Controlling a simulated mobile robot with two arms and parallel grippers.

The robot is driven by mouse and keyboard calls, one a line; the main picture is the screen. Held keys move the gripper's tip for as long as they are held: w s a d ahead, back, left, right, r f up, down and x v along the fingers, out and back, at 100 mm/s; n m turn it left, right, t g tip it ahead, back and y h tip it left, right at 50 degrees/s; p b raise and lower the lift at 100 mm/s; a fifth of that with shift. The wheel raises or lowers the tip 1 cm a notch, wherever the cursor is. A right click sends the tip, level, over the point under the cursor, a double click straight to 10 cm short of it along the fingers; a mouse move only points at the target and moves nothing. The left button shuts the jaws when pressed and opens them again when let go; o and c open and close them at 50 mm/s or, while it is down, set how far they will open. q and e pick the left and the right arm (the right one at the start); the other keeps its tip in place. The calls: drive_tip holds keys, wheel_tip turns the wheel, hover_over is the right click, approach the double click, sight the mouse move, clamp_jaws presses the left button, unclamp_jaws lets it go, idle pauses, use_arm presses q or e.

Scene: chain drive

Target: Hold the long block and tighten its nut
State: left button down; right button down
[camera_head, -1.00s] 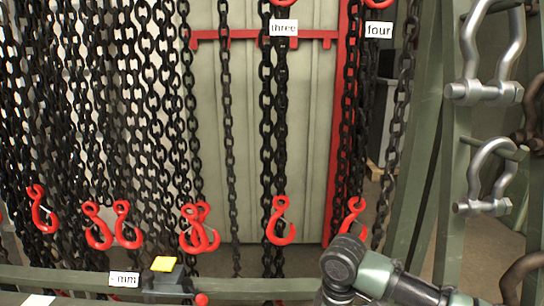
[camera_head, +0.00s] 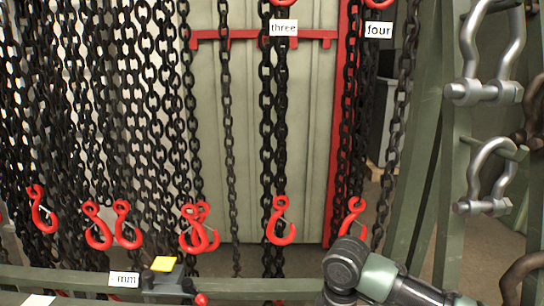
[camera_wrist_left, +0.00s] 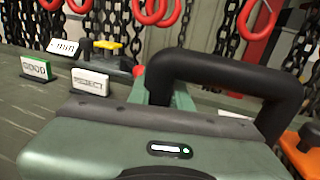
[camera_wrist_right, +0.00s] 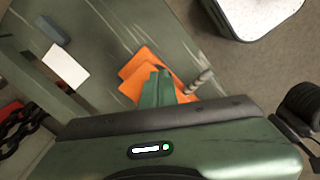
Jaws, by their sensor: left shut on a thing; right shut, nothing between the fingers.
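In the left wrist view, my left gripper's green fingers (camera_wrist_left: 168,92) are at a thick black bent bar (camera_wrist_left: 225,67), and the gripper is shut on it. The bar hides most of the fingers. I cannot tell a long block or a nut apart for certain in any view. In the right wrist view, my right gripper (camera_wrist_right: 162,75) is shut and empty. It is in front of orange pieces (camera_wrist_right: 143,60) on a green surface, with a thin ribbed rod (camera_wrist_right: 200,80) beside it. My right arm (camera_head: 375,275) shows at the bottom of the head view; neither gripper's fingertips show there.
Black chains (camera_head: 268,130) with red hooks (camera_head: 280,222) hang across the back. Silver shackles (camera_head: 490,180) hang at right. A white card (camera_wrist_right: 66,66) lies on the green surface.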

drive_tip(key=shift+r, duration=2.9)
drive_tip(key=w+d+f, duration=0.2)
drive_tip(key=w+f, duration=0.1)
drive_tip(key=f, duration=0.3)
drive_tip(key=shift+w+d, duration=0.15)
drive_tip(key=shift+w, duration=0.05)
drive_tip(key=shift+a, duration=0.6)
drive_tip(key=shift+s, duration=0.25)
drive_tip(key=shift+s+a, duration=0.25)
drive_tip(key=shift+s, duration=0.25)
drive_tip(key=shift+s+a, duration=0.45)
drive_tip(key=shift+s, duration=0.05)
